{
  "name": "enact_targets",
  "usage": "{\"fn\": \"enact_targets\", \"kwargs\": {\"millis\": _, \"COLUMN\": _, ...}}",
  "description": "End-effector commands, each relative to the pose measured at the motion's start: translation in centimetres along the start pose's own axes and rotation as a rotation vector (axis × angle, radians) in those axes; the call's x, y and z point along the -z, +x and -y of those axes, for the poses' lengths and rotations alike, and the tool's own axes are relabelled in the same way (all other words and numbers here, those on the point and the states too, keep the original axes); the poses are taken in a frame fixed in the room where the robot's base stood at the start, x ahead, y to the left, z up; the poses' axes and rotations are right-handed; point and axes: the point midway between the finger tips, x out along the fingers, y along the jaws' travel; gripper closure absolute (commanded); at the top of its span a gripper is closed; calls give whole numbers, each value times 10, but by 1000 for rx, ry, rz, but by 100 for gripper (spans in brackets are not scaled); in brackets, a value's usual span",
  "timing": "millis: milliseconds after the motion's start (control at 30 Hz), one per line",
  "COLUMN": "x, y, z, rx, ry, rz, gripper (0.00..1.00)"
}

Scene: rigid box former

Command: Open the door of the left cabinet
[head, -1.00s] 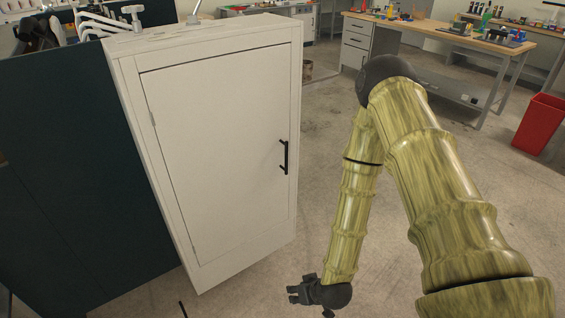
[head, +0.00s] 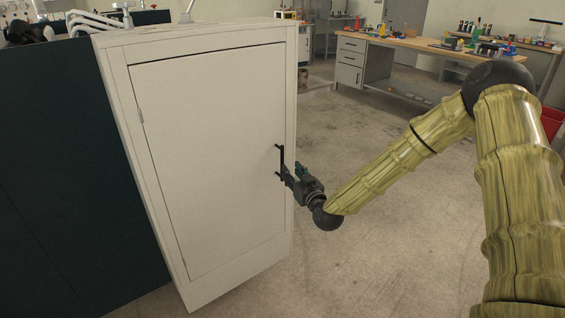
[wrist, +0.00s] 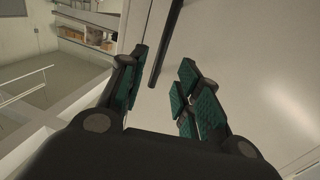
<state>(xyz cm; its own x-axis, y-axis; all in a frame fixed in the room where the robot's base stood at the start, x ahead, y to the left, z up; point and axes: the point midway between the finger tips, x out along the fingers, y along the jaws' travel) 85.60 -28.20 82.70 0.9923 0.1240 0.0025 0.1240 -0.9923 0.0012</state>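The white cabinet door (head: 205,150) is shut in its frame, with hinges on its left edge. Its black vertical bar handle (head: 281,161) is near the right edge. My gripper (head: 290,173) is at the handle's lower right, close to the door. In the wrist view my gripper (wrist: 160,92) has its green-padded fingers apart, with nothing between the pads. The dark handle bar (wrist: 165,45) runs down toward the gap between the fingertips, and the white door face (wrist: 250,70) lies behind it. Whether a finger touches the handle cannot be told.
A dark blue panel (head: 70,180) stands left of the cabinet. A workbench (head: 400,42) with tools stands at the back right. The floor (head: 370,250) right of the cabinet is clear.

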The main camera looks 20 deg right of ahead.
Motion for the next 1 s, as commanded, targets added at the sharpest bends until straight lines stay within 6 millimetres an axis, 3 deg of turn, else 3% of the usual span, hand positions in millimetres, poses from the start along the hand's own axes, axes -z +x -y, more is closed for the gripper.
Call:
{"fn": "enact_targets", "kwargs": {"millis": 300, "x": 0, "y": 52, "z": 1, "rx": 1, "ry": 0, "rz": 2, "gripper": 67}}
{"fn": "enact_targets", "kwargs": {"millis": 500, "x": 0, "y": 76, "z": 1, "rx": 1, "ry": 1, "rz": 2, "gripper": 67}}
{"fn": "enact_targets", "kwargs": {"millis": 700, "x": -1, "y": 87, "z": 1, "rx": 1, "ry": 2, "rz": 2, "gripper": 67}}
{"fn": "enact_targets", "kwargs": {"millis": 1000, "x": -1, "y": 88, "z": 1, "rx": 1, "ry": 2, "rz": 2, "gripper": 69}}
